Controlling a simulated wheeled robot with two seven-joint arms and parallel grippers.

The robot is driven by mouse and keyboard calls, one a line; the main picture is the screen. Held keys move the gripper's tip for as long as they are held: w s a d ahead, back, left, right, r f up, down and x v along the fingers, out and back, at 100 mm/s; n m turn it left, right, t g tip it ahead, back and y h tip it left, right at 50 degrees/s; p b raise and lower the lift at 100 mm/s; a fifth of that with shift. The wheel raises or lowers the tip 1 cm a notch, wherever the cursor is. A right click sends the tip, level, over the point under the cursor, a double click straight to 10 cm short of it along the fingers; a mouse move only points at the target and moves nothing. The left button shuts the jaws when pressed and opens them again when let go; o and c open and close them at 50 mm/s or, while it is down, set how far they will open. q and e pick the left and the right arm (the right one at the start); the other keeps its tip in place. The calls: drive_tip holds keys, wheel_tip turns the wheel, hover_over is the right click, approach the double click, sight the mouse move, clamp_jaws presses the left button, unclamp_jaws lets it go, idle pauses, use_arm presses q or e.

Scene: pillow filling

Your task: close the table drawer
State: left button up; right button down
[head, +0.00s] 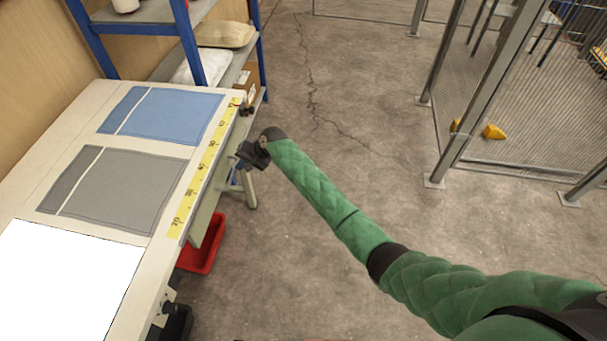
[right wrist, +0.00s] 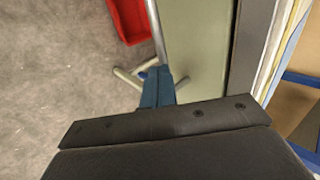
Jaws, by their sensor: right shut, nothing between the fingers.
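The work table (head: 27,203) runs along the left of the head view. A pale green-grey panel, which looks like the drawer front (head: 208,212), shows below its ruler edge; it stands upright in the right wrist view (right wrist: 198,45). How far the drawer is out, I cannot tell. My right gripper (head: 247,155) is at the table's right edge beside this panel, shut and empty. Its fingers (right wrist: 158,88) show close to the panel in the wrist view; contact is unclear. My left gripper is not in view.
Blue (head: 165,114) and grey (head: 125,190) cloth covers and a white sheet (head: 60,285) lie on the table. A red bin (head: 203,248) sits below it. A blue-framed shelf (head: 187,40) stands behind. The floor to the right is open up to a mesh fence (head: 540,110).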

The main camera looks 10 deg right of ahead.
sight(224, 166)
drive_tip(key=a, duration=0.2)
drive_tip(key=w+a, duration=0.1)
drive_tip(key=a, duration=0.1)
drive_tip(key=shift+w+a+b, duration=0.15)
drive_tip(key=shift+a+b, duration=0.05)
drive_tip(key=shift+b, duration=0.1)
drive_tip(key=shift+a, duration=0.2)
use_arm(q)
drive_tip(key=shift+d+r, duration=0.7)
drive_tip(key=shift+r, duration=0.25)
use_arm(e)
drive_tip(key=shift+a+r, duration=0.1)
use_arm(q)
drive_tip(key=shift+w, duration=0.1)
